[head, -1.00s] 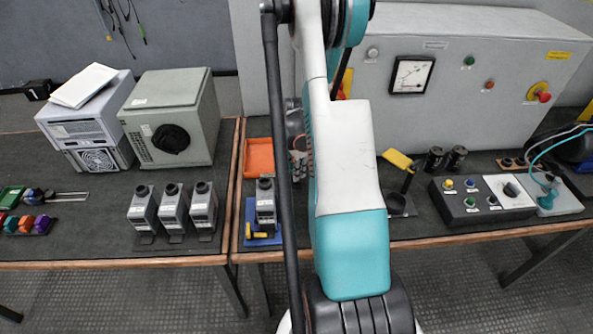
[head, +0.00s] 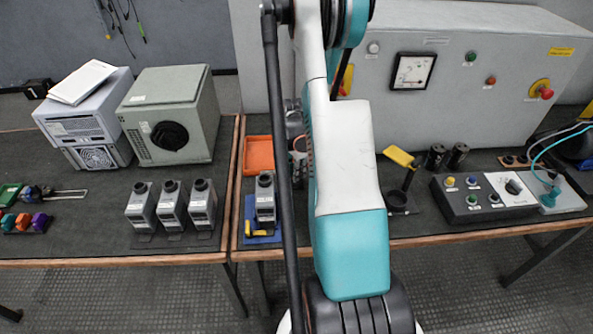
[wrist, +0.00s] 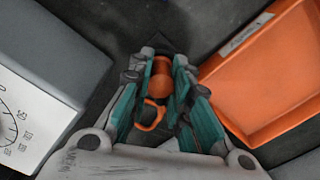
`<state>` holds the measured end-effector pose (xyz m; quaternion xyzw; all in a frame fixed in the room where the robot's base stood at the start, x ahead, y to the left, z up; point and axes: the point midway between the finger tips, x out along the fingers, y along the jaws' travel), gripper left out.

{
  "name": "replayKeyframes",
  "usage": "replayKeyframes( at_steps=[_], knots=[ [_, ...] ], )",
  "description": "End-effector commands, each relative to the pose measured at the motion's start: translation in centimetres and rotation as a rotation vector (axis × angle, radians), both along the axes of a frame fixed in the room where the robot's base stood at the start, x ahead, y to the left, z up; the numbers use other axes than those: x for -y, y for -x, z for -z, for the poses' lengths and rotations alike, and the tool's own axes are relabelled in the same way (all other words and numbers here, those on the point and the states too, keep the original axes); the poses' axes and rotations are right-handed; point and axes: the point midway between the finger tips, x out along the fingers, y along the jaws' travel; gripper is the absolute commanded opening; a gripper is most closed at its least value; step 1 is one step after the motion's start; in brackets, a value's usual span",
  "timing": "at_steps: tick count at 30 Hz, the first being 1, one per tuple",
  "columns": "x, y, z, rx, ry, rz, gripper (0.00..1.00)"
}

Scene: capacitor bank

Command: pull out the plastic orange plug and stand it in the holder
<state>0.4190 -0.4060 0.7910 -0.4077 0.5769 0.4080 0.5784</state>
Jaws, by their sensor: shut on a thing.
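The orange plug (wrist: 161,84) shows in the wrist view between the two teal-sided fingers of my gripper (wrist: 163,60), which is shut on it. A small orange loop (wrist: 151,115) shows at the near end of the plug. Whether the plug's far end sits in a socket cannot be made out. In the head view my arm hides the gripper and the plug.
An orange tray (wrist: 232,112) lies close right of my gripper in the wrist view and shows in the head view (head: 258,155). A grey box (wrist: 60,52) is close on the left. A blue tray (head: 252,238) carries a grey module (head: 265,200). A control box (head: 470,213) stands right.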

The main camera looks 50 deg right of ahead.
Motion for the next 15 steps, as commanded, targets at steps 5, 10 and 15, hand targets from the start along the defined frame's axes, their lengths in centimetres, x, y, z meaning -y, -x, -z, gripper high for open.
replayKeyframes(
  at_steps=[5, 10, 15],
  knots=[
    [0.00, 0.00, 0.50, 0.000, 0.000, 0.000, 0.00],
    [0.00, 0.00, 0.85, 0.000, 0.000, 0.000, 0.00],
    [0.00, 0.00, 0.87, 0.000, 0.000, 0.000, 0.00]
  ],
)
